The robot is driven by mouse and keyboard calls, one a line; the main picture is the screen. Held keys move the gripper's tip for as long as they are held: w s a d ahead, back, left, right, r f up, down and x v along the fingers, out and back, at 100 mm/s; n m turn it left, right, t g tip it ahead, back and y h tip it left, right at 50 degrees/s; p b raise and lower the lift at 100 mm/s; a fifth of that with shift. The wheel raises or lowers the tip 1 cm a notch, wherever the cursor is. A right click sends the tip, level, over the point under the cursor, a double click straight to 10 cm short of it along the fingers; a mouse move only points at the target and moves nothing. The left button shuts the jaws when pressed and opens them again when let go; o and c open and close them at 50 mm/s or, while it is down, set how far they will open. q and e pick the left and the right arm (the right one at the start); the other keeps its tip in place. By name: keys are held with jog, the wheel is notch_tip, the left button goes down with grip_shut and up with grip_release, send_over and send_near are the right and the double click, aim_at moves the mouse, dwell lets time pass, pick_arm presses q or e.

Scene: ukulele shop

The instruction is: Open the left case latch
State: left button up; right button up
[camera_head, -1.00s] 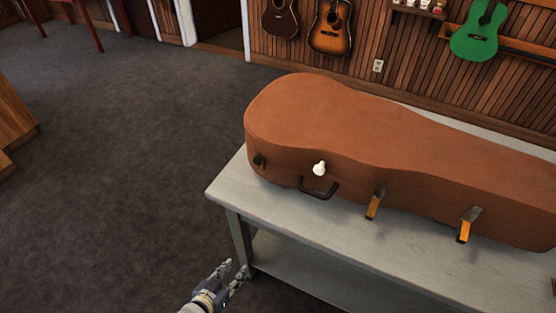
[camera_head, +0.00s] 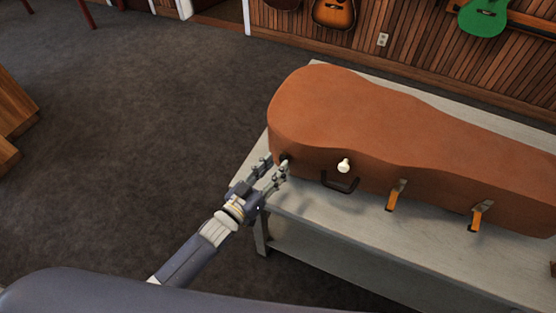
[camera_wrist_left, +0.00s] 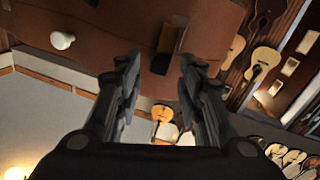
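The brown instrument case (camera_head: 390,130) lies closed on a grey table. Its left latch (camera_head: 285,158) is a small dark fitting near the left end of the front side, partly hidden by my fingers. The left wrist view shows this latch (camera_wrist_left: 168,42) ahead of and between my fingertips, dark with a brass-coloured part. My left gripper (camera_head: 275,164) is open, with its fingers apart at the latch; I cannot tell whether they touch it. The other two latches (camera_head: 396,194) (camera_head: 480,214) hang down with orange-brass plates. My right gripper is out of view.
A white knob (camera_head: 344,165) and a dark carry handle (camera_head: 340,183) sit on the case front, right of the left latch. The grey table (camera_head: 330,215) has a bare strip before the case. Open floor (camera_head: 130,150) lies to the left. Guitars hang on the back wall.

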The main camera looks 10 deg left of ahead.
pick_arm(q)
jog(key=shift+x, duration=1.05)
grip_shut()
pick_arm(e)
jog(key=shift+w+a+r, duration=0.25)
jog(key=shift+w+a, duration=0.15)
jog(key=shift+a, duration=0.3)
pick_arm(q)
jog(key=shift+f, duration=0.1)
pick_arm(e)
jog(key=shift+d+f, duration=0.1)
pick_arm(q)
jog(key=shift+s+a+f+m+t+h+b, duration=0.1)
jog(key=shift+s+f+m+t+h+b, duration=0.55)
jog(key=shift+b, duration=2.75)
jog(key=shift+s+a+f+m+t+h+b, duration=0.1)
jog(key=shift+f+t+h+b, duration=0.6)
jog(key=shift+b, duration=2.75)
jog(key=shift+s+a+f+m+t+h+b, duration=0.2)
jog(key=shift+t+h+b, duration=0.9)
jog(key=shift+b, duration=2.3)
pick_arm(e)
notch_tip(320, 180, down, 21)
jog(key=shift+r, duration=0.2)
pick_arm(q)
jog(key=shift+d+t+y, duration=0.1)
jog(key=shift+t+y, duration=0.15)
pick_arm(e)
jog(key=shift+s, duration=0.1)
